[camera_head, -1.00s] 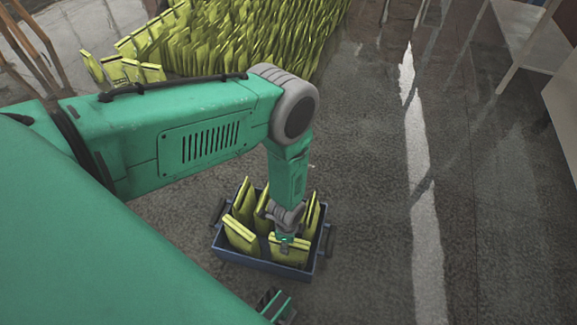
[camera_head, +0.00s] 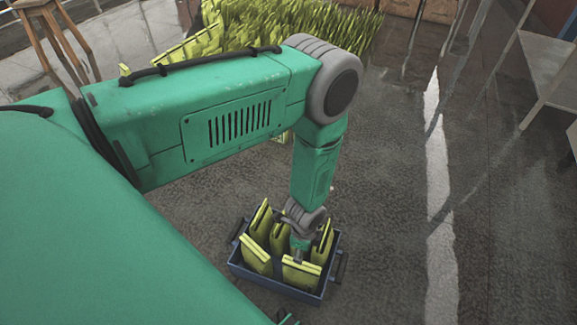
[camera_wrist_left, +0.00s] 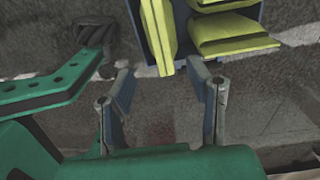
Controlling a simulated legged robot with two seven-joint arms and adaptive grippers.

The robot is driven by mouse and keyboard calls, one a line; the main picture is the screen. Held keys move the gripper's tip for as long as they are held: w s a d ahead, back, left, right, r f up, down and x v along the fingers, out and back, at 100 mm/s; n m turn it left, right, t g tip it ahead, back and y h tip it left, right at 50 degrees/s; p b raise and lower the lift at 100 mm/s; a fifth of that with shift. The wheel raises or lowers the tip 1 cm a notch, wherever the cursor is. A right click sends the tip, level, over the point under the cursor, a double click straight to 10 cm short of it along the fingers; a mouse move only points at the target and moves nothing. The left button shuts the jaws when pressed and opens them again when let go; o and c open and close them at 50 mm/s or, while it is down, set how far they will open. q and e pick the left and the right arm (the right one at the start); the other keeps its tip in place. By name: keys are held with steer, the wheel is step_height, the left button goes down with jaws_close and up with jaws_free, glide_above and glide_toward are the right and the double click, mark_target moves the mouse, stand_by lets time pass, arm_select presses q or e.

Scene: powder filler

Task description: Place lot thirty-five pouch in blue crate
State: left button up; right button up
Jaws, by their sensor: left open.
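The blue crate (camera_head: 262,278) stands on the floor below my left arm and holds several yellow-green pouches, one at its near right side (camera_head: 300,272). No lot number is readable, so I cannot tell which is lot thirty-five. My left gripper (camera_head: 299,246) shows over the crate, its fingers mostly hidden by the wrist. In the left wrist view the left gripper (camera_wrist_left: 163,72) is open, with no pouch between its fingers. Beyond the fingertips are the crate wall (camera_wrist_left: 151,38) and pouches (camera_wrist_left: 235,35). My right gripper cannot be made out.
A large mass of similar pouches (camera_head: 290,25) is at the back, partly behind my arm. A wooden stool (camera_head: 50,30) is at far left. A table (camera_head: 550,65) stands at far right. The floor right of the crate is clear, with a pale stripe (camera_head: 438,230).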

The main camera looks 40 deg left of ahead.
arm_select(q)
steer(key=shift+s, duration=0.1)
steer(key=s+a+r+n, duration=0.2)
steer(key=s+r+n, duration=0.4)
steer(key=s+r, duration=0.1)
steer(key=s+a+r+n, duration=0.2)
steer(key=s+r+n, duration=0.5)
steer(key=s, duration=0.2)
steer(key=shift+s+a+r+n+t, duration=0.25)
steer(key=shift+s+r+n+t, duration=0.05)
steer(key=shift+s+r, duration=0.1)
steer(key=shift+r, duration=0.1)
